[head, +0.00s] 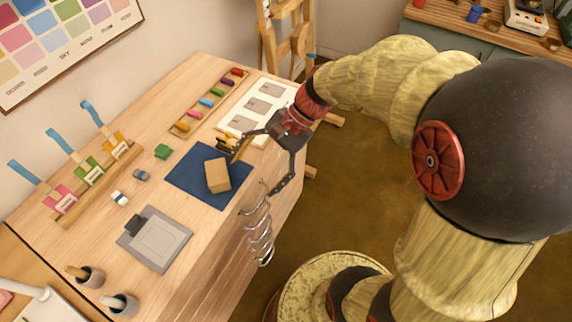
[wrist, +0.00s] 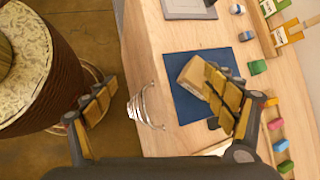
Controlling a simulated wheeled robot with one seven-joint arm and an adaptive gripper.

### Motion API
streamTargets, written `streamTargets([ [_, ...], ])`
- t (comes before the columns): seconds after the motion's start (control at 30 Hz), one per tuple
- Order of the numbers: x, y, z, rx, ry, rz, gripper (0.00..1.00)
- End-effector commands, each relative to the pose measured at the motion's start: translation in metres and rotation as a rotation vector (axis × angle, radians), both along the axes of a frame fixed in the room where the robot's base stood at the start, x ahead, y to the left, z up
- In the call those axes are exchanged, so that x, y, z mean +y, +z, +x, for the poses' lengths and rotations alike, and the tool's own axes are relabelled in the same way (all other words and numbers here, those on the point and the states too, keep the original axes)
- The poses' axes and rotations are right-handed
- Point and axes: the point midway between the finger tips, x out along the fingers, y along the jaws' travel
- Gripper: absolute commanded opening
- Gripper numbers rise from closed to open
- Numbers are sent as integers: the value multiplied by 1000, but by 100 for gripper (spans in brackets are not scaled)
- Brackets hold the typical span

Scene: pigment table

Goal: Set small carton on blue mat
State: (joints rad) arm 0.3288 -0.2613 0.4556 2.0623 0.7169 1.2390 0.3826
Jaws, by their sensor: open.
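The small carton (head: 218,175) is a tan box resting on the blue mat (head: 188,178), near the mat's middle right. In the wrist view the carton (wrist: 192,76) sits on the blue mat (wrist: 222,61), partly covered by one finger. My gripper (head: 262,163) is open, with its fingers spread wide, above the table's right edge beside the carton. In the wrist view my gripper (wrist: 165,105) has one finger over the mat side and the other out past the table edge. Nothing is held between the fingers.
A grey clipboard-like pad (head: 157,240), a green block (head: 162,151), a row of coloured pigment sticks (head: 205,103) and a white swatch sheet (head: 238,125) surround the mat.

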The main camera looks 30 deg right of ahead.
Motion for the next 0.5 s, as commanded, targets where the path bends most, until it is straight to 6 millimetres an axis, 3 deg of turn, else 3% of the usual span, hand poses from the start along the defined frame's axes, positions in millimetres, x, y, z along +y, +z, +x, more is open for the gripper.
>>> streamTargets([
  [0.03,2,12,-17,-94,104,-102,84],
  [0.2,-16,41,-60,-395,441,-439,84],
  [0.5,-50,85,-88,-756,819,-845,84],
])
